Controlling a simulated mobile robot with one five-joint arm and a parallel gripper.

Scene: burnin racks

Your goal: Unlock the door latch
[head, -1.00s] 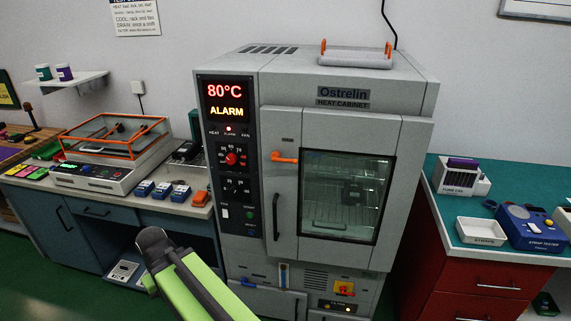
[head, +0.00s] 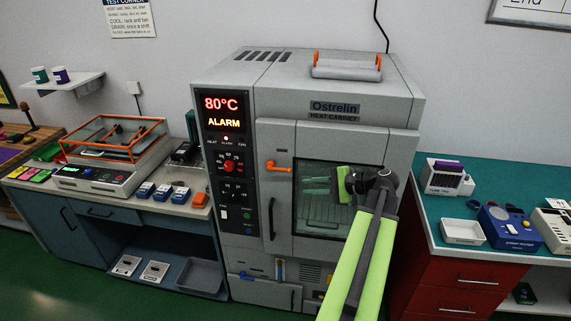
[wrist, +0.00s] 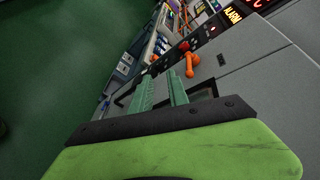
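The orange door latch (head: 278,166) is on the left part of the grey heat cabinet's door (head: 283,133). Its lever lies nearly level, pointing right. In the wrist view the latch (wrist: 190,65) shows beyond the fingertips, a little to their right. My gripper (head: 308,185) is in front of the door window, right of and slightly below the latch, with its green fingers pointing left. In the wrist view the two fingers (wrist: 160,78) stand apart with nothing between them. The gripper appears clear of the latch.
A dark vertical door handle (head: 271,219) is below the latch. The cabinet's panel (head: 226,112) reads 80°C ALARM. A blue bench (head: 90,228) stands left and a red drawer unit (head: 455,285) right. Green floor is open at front left.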

